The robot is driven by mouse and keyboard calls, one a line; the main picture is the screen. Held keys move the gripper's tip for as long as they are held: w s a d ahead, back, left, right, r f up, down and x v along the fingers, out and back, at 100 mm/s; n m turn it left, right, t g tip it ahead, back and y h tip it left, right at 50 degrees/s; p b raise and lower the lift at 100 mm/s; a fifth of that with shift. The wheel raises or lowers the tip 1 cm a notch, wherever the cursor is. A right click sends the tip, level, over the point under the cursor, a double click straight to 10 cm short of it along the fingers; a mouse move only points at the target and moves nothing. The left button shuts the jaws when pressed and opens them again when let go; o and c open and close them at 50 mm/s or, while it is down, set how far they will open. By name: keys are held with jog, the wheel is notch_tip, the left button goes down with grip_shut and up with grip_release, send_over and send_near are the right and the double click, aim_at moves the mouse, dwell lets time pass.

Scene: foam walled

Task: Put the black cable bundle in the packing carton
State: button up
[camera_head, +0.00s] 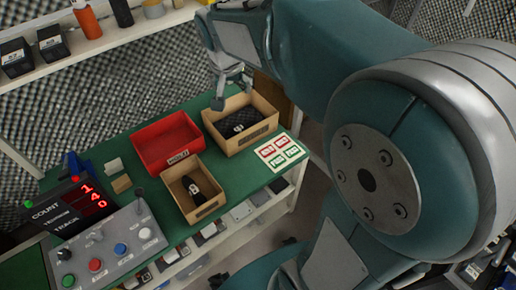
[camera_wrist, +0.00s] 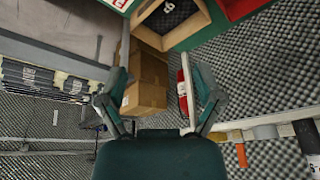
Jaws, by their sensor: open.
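Two open cardboard cartons stand on the green bench top. The larger carton (camera_head: 275,124), at the back right, has a dark label on its front and a dark item with a white tag (camera_head: 238,127) inside. The smaller carton (camera_head: 173,177), nearer the front, holds a black bundled item with a white tag (camera_head: 193,186). I cannot tell for sure which is the cable bundle. My gripper (camera_head: 232,93) is open and empty, above the back edge of the larger carton. In the wrist view its fingers (camera_wrist: 160,95) are spread; a carton's rim (camera_wrist: 187,33) shows at the top.
A red bin (camera_head: 165,140) stands left of the larger carton. A card with red and green squares (camera_head: 280,151) lies at its right. A control box (camera_head: 110,245) with a lit counter is at front left. A shelf (camera_head: 110,38) runs behind. Brown boxes (camera_wrist: 147,82) stand beyond my fingers.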

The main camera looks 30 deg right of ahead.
jog(key=s+a+n+t+y, duration=0.1)
jog(key=s+n, duration=0.5)
jog(key=s, duration=1.3)
jog(key=shift+s+a+r+t+y, duration=0.2)
jog(key=shift+a+t+y, duration=0.25)
jog(key=shift+a, duration=0.55)
